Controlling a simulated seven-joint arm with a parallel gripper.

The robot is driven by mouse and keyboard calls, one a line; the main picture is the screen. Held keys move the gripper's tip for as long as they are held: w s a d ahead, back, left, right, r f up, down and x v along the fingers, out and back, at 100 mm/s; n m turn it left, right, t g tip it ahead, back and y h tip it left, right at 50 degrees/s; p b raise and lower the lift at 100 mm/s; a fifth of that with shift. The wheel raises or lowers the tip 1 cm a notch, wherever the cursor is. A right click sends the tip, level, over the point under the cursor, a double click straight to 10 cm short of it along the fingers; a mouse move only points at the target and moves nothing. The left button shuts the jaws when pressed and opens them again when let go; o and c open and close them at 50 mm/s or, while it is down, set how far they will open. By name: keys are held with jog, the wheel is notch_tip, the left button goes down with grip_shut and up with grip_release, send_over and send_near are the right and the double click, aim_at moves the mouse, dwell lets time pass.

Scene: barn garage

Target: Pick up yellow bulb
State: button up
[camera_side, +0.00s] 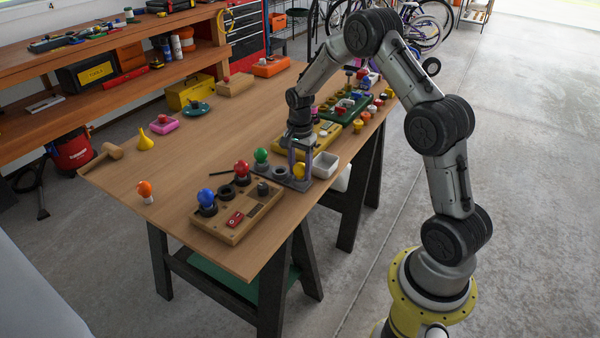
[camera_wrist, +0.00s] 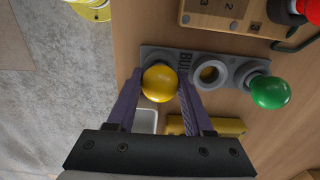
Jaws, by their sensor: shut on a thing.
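The yellow bulb (camera_wrist: 159,82) sits between the two purple fingers of my gripper (camera_wrist: 157,98) in the wrist view. It is at the end socket of a grey bulb holder (camera_wrist: 210,62); whether its base is still seated there is hidden. In the side view the yellow bulb (camera_side: 299,171) shows low between the fingers of my gripper (camera_side: 299,166), at the holder's right end. My gripper is shut on it. The holder's middle socket is empty, and a green bulb (camera_wrist: 270,91) stands at its other end, also seen in the side view (camera_side: 261,155).
A wooden box (camera_side: 237,218) with red and blue bulbs stands beside the holder, near the table's front edge. A white bin (camera_side: 325,165) and a yellow tray (camera_side: 300,138) are close to my gripper. An orange bulb (camera_side: 145,188) is at the left; the table's middle left is mostly clear.

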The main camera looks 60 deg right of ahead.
grip_shut()
jog(key=shift+r, duration=0.2)
